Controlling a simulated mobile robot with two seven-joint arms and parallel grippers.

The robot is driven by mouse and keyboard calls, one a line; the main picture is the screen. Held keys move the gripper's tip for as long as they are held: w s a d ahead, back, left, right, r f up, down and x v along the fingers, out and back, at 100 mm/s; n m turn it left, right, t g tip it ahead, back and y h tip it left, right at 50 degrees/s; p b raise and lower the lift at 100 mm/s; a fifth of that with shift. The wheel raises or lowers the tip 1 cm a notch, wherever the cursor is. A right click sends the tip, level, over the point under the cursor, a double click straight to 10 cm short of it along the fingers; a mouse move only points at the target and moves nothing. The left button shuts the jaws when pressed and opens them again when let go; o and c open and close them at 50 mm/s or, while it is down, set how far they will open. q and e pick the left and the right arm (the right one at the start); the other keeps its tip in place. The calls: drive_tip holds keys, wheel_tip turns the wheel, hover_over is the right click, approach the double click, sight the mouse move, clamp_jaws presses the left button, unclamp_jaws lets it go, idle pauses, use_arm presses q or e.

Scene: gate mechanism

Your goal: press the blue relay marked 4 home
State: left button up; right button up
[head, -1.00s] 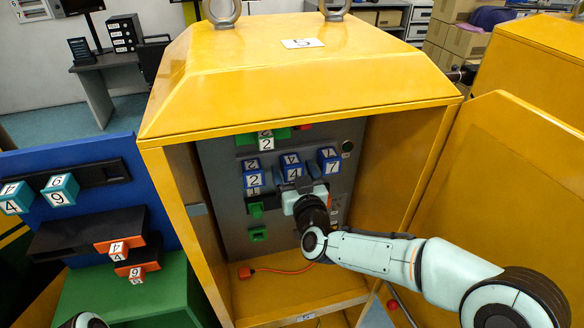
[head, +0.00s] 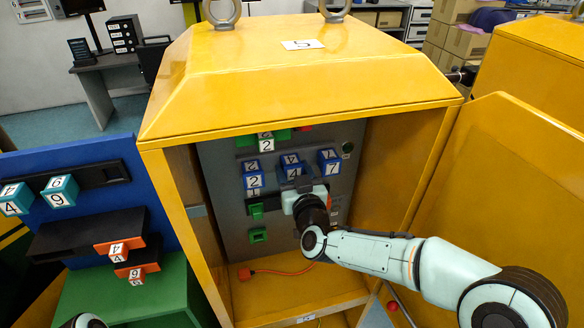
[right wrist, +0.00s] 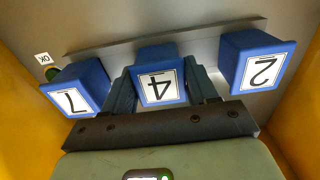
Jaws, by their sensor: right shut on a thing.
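The blue relay marked 4 (head: 292,171) sits in the middle of a row of blue relays inside the yellow cabinet. In the right wrist view the relay marked 4 (right wrist: 160,86) shows upside down between my two fingers. My right gripper (head: 298,184) is shut on it from the front, one finger along each side; it also shows in the right wrist view (right wrist: 160,98). I cannot tell whether the relay's back is fully against the panel. My left gripper is not in view.
Blue relays marked 2 (head: 253,178) and 7 (head: 329,162) flank it closely. The yellow cabinet (head: 290,95) has side walls around the grey panel (head: 235,215). An orange cable (head: 275,272) lies on the cabinet floor. A blue rack (head: 110,195) stands at the left.

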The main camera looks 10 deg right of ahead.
drive_tip(key=o, duration=1.2)
drive_tip(key=shift+c, duration=0.2)
drive_tip(key=shift+s, duration=0.1)
